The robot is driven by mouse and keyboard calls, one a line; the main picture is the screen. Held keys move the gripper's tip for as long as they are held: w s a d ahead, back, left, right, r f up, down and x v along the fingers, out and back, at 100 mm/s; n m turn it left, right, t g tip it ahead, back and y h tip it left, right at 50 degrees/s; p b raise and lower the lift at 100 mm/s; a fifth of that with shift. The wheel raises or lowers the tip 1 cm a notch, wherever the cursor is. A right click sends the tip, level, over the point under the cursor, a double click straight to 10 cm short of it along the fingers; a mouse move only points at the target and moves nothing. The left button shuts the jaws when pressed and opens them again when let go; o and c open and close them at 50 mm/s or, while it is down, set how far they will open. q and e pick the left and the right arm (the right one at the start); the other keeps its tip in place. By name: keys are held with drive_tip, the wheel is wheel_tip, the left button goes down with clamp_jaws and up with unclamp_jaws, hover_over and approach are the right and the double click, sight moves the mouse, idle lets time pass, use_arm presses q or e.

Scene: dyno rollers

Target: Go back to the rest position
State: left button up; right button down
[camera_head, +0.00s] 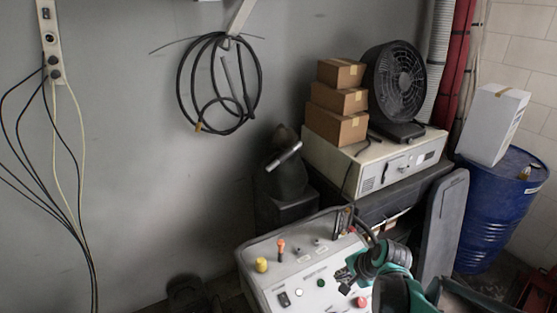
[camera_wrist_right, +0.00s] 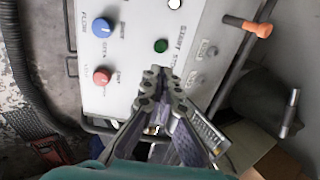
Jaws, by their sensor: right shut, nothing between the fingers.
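My right gripper (camera_head: 345,277) is over the front part of a light grey control panel (camera_head: 262,243) in the head view. Its fingers are closed together and hold nothing. In the wrist view the shut fingertips (camera_wrist_right: 155,77) are over the panel face (camera_wrist_right: 133,62), near a green button (camera_wrist_right: 161,46). I cannot tell whether they touch the panel. A blue knob (camera_wrist_right: 102,27) and a red knob (camera_wrist_right: 102,75) are to the left of the fingers there. My left gripper is in neither view.
An orange-tipped lever (camera_head: 281,247) and a yellow knob (camera_head: 261,265) stick up from the panel. Behind are stacked cardboard boxes (camera_head: 338,101), a black fan (camera_head: 399,82) and a beige case (camera_head: 374,171). A blue drum (camera_head: 487,227) stands right. A coiled hose (camera_head: 183,92) hangs on the wall.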

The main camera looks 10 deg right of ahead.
use_arm(q)
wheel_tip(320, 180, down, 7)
drive_tip(key=b, duration=0.6)
drive_tip(key=shift+b, duration=0.35)
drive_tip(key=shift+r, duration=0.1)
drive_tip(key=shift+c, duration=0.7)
use_arm(e)
drive_tip(key=s+a+n+t+h, duration=0.1)
drive_tip(key=s+a+n, duration=0.8)
drive_tip(key=s+n, duration=0.4)
drive_tip(key=shift+n+t+h, duration=0.3)
drive_tip(key=shift+n+h, duration=0.1)
drive_tip(key=shift+n, duration=0.1)
